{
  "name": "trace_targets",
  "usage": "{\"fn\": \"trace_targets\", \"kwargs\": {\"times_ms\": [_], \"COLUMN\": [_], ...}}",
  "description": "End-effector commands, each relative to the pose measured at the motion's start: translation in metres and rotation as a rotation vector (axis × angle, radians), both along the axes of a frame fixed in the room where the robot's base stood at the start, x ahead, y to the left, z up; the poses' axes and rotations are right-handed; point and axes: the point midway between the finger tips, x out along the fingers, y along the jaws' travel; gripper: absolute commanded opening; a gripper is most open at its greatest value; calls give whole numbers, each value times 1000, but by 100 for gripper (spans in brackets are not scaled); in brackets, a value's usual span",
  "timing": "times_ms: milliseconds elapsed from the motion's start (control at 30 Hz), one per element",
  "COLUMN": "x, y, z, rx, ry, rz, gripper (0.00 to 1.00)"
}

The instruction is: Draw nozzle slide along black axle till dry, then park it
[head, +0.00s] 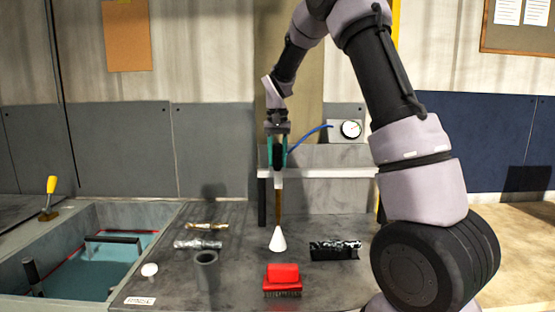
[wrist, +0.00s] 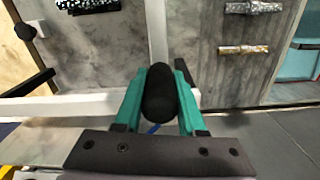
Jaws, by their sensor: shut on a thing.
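My gripper (head: 278,150) is in the middle of the head view, its green fingers closed on a black rounded grip (wrist: 160,95), which I take to be the nozzle slide. A pale strip and a brown rod run below it toward a white cone (head: 278,240); I cannot tell whether they all join. A blue hose (head: 308,137) curves from the gripper area toward a gauge. The black axle (head: 335,244), speckled with bright spots, lies on a dark rest to the lower right of my gripper. It also shows at the wrist view's top edge (wrist: 88,5). My gripper is well apart from it.
A white rail (head: 325,173) crosses behind my gripper. Silver (head: 198,243) and brass (head: 206,226) axles lie at left, near a grey cup (head: 206,272). A red brush (head: 283,280) is in front. The gauge (head: 350,129) stands behind; a sunken water tank (head: 60,225) is at far left.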

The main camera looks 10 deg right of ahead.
Motion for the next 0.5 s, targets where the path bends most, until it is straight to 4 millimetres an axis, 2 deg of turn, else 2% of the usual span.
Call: {"fn": "trace_targets", "kwargs": {"times_ms": [167,267,367,500], "x": [-1,-4,-9,-17], "y": [-9,-23,-45,-88], "z": [1,1,1,0], "rx": [0,-1,0,-1], "ry": [-2,-2,-1,0], "rz": [-2,-3,-5,-8], "gripper": [0,0,0,0]}}
